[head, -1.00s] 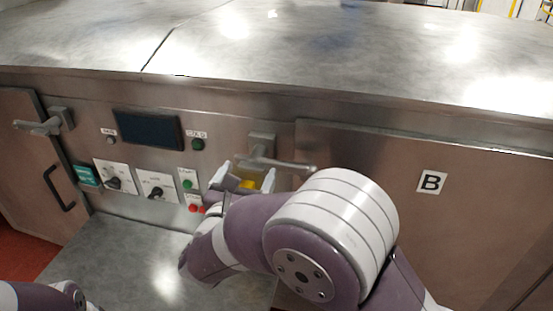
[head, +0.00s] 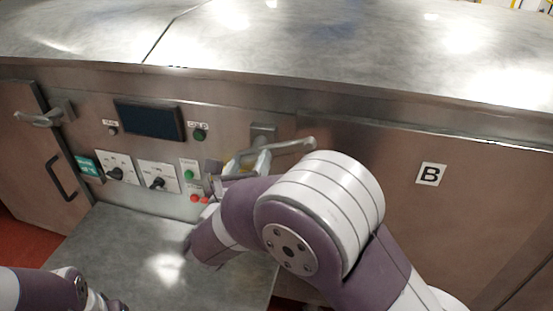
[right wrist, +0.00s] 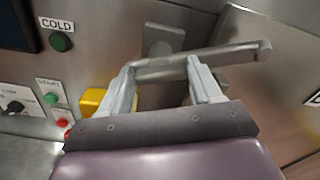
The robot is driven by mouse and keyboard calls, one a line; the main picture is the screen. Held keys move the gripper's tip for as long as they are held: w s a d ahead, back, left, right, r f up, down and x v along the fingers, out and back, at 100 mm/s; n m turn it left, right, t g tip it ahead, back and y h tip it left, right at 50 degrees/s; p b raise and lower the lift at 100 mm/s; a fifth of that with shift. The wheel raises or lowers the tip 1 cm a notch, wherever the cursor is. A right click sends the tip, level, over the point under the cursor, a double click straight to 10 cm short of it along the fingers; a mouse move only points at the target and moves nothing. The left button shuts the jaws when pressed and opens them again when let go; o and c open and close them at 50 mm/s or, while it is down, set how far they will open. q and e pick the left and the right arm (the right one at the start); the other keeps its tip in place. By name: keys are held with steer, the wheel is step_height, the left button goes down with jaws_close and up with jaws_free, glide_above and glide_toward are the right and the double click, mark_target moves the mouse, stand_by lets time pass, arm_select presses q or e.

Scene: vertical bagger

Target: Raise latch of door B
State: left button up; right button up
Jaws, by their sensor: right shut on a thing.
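The latch of door B is a grey metal handle (head: 292,147) on a square base (head: 263,132), left of the door B panel (head: 400,220). Its free end points right and slightly up in the head view. My right gripper (head: 246,164) is shut on the handle near its base. In the right wrist view, the two pale fingers (right wrist: 163,78) sit on the handle (right wrist: 225,57), whose free end sticks out to the right. My forearm hides part of door B's left edge. My left arm shows at the bottom left, but its fingers are not visible.
The control panel left of the latch has a dark screen (head: 149,120), a green button (head: 200,135) and black knobs. A yellow part (right wrist: 93,101) lies behind the fingers. Another door with its own latch (head: 40,119) is at far left. A grey shelf (head: 130,245) is below.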

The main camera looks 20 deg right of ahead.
steer(key=n+p, duration=0.1)
steer(key=n, duration=0.4)
steer(key=shift+a+p, duration=0.1)
steer(key=shift+p, duration=0.2)
steer(key=n+p, duration=0.2)
steer(key=n, duration=0.2)
steer(key=shift+n, duration=0.3)
steer(key=shift+w+n+p, duration=0.1)
steer(key=shift+n+p, duration=0.35)
steer(key=shift+n, duration=0.65)
steer(key=shift+f, duration=0.2)
steer(key=o, duration=1.1)
steer(key=shift+o, duration=0.2)
steer(key=b+v, duration=0.1)
steer(key=v, duration=0.4)
